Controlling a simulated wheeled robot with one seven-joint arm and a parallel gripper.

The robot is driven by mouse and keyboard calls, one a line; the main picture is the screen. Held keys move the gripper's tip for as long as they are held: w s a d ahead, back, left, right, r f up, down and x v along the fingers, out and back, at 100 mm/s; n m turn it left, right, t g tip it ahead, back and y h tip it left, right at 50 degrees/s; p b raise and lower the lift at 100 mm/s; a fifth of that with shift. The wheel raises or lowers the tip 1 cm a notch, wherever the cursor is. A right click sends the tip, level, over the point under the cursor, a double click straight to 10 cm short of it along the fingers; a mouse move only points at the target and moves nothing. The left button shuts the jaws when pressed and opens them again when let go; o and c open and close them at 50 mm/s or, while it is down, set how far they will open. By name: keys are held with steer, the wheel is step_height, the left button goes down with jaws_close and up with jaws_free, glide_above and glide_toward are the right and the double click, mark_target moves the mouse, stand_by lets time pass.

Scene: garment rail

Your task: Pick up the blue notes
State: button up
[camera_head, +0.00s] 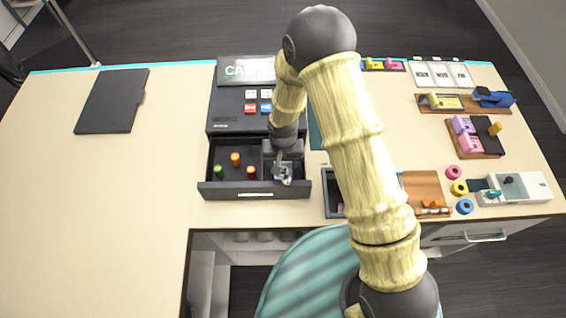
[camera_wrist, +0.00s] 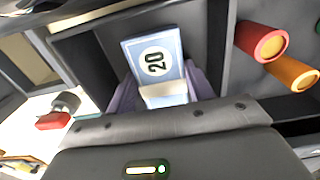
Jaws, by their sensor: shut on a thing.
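The blue notes (camera_wrist: 155,52) show in the wrist view as a light blue stack marked 20 with a white band, in a dark compartment of the cash drawer. My gripper (camera_wrist: 164,88) is shut on the stack, one purplish finger on each side. In the head view my gripper (camera_head: 283,172) is down in the right part of the open drawer (camera_head: 255,190). There the notes are mostly hidden by my gripper. I cannot tell whether the stack touches the drawer floor.
Red, orange and green rolls (camera_head: 235,159) stand in the drawer, left of my gripper. The dark drawer walls are close around it. The cash register (camera_head: 235,121) is behind. A black folder (camera_head: 112,100) lies far left, and the desk between is clear.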

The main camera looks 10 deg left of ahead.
step_height(320, 180, up, 10)
steer(key=b, duration=0.3)
stand_by(0.5)
steer(key=shift+r, duration=0.1)
stand_by(0.4)
step_height(320, 180, up, 5)
steer(key=p, duration=0.3)
steer(key=shift+p, duration=0.3)
stand_by(0.3)
